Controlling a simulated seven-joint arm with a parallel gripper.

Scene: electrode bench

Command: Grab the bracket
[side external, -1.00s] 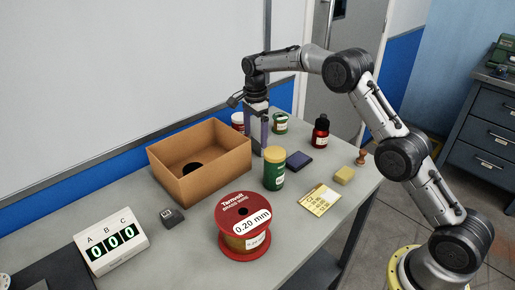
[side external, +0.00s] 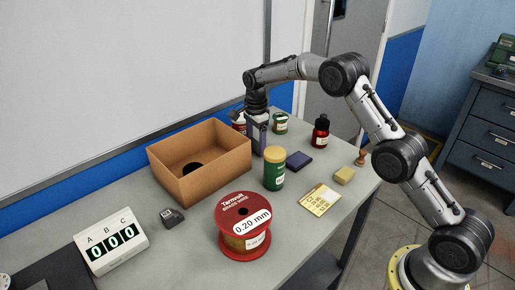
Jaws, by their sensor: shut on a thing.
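My gripper (side external: 258,148) points down at the back of the bench, just right of the cardboard box (side external: 215,178). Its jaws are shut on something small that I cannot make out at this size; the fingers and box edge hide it. I cannot pick out a bracket for certain anywhere on the bench. A small dark grey block-like piece (side external: 173,217) lies in front of the box, apart from my gripper.
A green jar with a yellow lid (side external: 274,172) stands close in front of my gripper. A dark pad (side external: 299,160), a red bottle (side external: 320,134), a green tin (side external: 280,124) and a yellow block (side external: 344,175) are to the right. A wire spool (side external: 242,228) stands in front.

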